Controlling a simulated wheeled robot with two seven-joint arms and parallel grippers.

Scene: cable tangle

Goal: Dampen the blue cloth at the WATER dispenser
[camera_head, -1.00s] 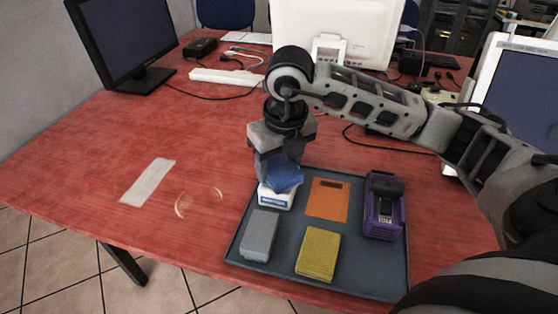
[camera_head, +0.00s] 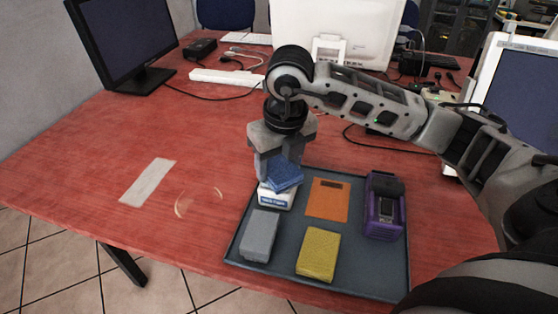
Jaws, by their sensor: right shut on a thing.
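The blue cloth (camera_head: 285,176) is a small folded pad held in my right gripper (camera_head: 283,164), which is shut on it. The cloth is directly over the white dispenser (camera_head: 276,200), which has a blue label whose text is too small to read for certain. The cloth's lower side seems to meet the dispenser's top, but I cannot tell whether it is pressed down. The dispenser stands at the back left of a dark grey tray (camera_head: 287,277). My left gripper is not in view.
The tray also holds a grey block (camera_head: 260,235), a yellow sponge (camera_head: 318,254), an orange card (camera_head: 327,200) and a purple device (camera_head: 384,206). A pale strip (camera_head: 148,181) and a faint ring mark (camera_head: 198,203) lie on the red table at left. A monitor (camera_head: 125,45) stands behind.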

